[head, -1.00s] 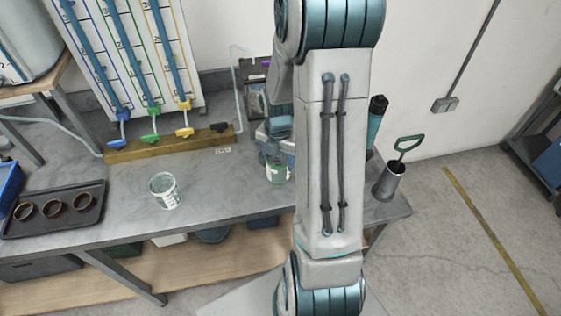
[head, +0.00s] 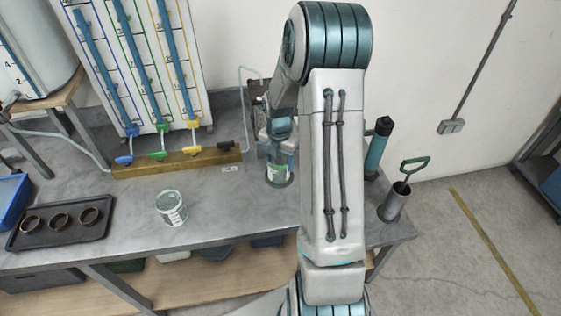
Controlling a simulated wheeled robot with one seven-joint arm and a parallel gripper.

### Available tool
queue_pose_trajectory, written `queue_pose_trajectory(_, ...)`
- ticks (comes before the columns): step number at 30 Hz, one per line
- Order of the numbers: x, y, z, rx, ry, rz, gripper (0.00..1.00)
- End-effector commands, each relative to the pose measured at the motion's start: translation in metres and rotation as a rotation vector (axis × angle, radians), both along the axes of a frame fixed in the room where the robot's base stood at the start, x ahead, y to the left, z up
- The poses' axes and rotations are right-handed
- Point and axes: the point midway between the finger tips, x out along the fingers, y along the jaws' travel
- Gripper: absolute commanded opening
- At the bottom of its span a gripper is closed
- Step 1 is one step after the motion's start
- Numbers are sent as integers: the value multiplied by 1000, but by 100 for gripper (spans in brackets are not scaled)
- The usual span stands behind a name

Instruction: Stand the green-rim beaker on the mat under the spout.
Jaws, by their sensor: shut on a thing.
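A clear beaker with green on it (head: 277,171) is upright between the fingers of my gripper (head: 277,156), near the back of the grey bench. My gripper is shut on it, and the fingers and wrist hide its upper part, so its rim is hard to see. A dark round patch, perhaps the mat (head: 287,183), shows at the beaker's base; I cannot tell whether the beaker touches it. The spout is not clearly visible behind my arm. Another beaker (head: 171,209), pale with a grey-green rim and markings, stands apart on the bench to the left.
A dark tray (head: 75,239) with several brown rings lies at the left. A wooden block (head: 175,164) with coloured valves stands behind. The bench's middle front is clear.

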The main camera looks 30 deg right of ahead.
Motion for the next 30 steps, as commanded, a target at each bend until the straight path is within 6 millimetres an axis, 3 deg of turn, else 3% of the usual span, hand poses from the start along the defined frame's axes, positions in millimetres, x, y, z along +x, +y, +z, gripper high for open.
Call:
queue_pose_trajectory(20,0,0,-7,0,0,0,36)
queue_pose_trajectory(21,0,0,-7,0,0,0,61)
queue_pose_trajectory(24,0,0,-6,0,0,0,84)
queue_pose_trajectory(30,0,0,-6,0,0,0,84)
